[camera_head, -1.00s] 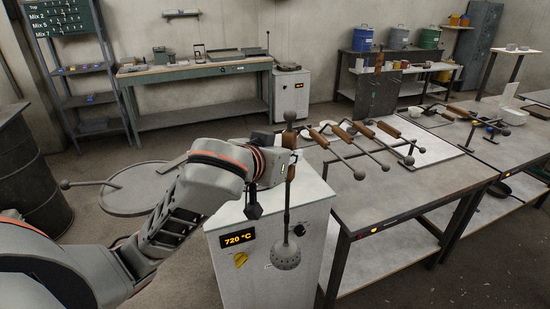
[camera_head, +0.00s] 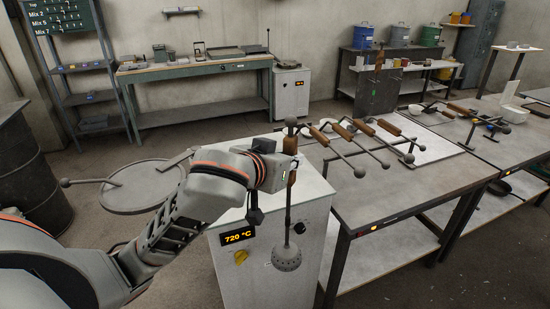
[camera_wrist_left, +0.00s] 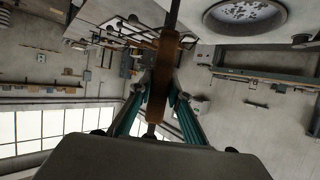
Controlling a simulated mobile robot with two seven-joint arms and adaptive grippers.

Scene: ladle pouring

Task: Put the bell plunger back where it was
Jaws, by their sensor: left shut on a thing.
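The bell plunger is a long dark rod with a wooden grip, a ball at its top and a grey perforated bell (camera_head: 286,258) at its lower end. It hangs almost upright in front of the white furnace box (camera_head: 230,272), which shows 720 °C. My left gripper (camera_head: 289,171) is shut around the wooden grip. In the left wrist view, the wooden grip (camera_wrist_left: 162,75) sits between the two teal-sided fingers (camera_wrist_left: 160,97); the bell is not clearly visible there. My right gripper is not in view.
Several wooden-handled tools (camera_head: 352,133) rest on a dark rack on the metal table (camera_head: 385,190), right of the plunger. A round grey tray (camera_head: 140,195) stands at the left. A drum (camera_head: 30,165) is farther left. The table's front part is clear.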

